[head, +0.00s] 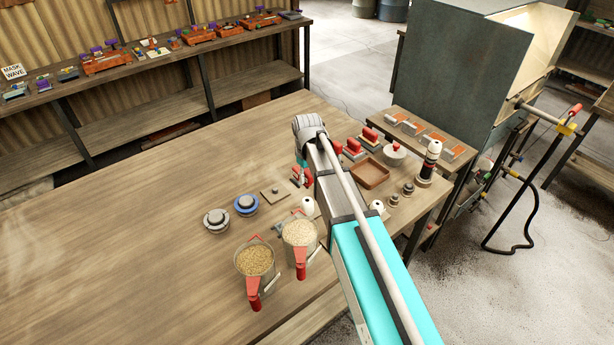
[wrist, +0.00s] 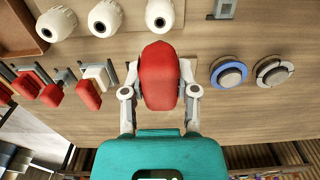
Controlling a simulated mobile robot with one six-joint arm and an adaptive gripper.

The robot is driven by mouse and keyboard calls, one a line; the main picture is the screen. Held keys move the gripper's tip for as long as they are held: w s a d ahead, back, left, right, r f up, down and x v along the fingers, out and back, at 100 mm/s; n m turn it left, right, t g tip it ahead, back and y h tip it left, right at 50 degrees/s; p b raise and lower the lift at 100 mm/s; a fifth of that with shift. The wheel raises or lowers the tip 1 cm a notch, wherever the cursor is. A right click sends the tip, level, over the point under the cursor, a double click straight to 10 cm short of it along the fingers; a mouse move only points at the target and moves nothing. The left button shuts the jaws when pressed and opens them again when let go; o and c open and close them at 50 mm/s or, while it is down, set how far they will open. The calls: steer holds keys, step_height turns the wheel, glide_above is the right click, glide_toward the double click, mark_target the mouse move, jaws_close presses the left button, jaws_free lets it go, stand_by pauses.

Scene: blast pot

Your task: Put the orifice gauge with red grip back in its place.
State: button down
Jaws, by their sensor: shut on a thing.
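My gripper (wrist: 160,92) is shut on the red grip (wrist: 160,72) of the orifice gauge, with one finger on each side in the wrist view. The grip fills the space between the fingers, and the gauge's working end below it is hidden. In the head view red parts (head: 299,178) show by the end of my arm, which covers much of the gripper. An empty spot for the gauge cannot be made out.
White nozzles (wrist: 105,18) and a brown tray (head: 370,174) are close by. Blue-rimmed (head: 246,204) and grey (head: 216,219) round pieces lie left in the head view. Two grain-filled scoops (head: 254,261) sit nearer. The table's left (head: 110,230) is clear.

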mark_target(306, 171)
step_height(306, 171, up, 3)
steer(key=p, duration=0.3)
steer(key=shift+a, duration=0.1)
stand_by(0.7)
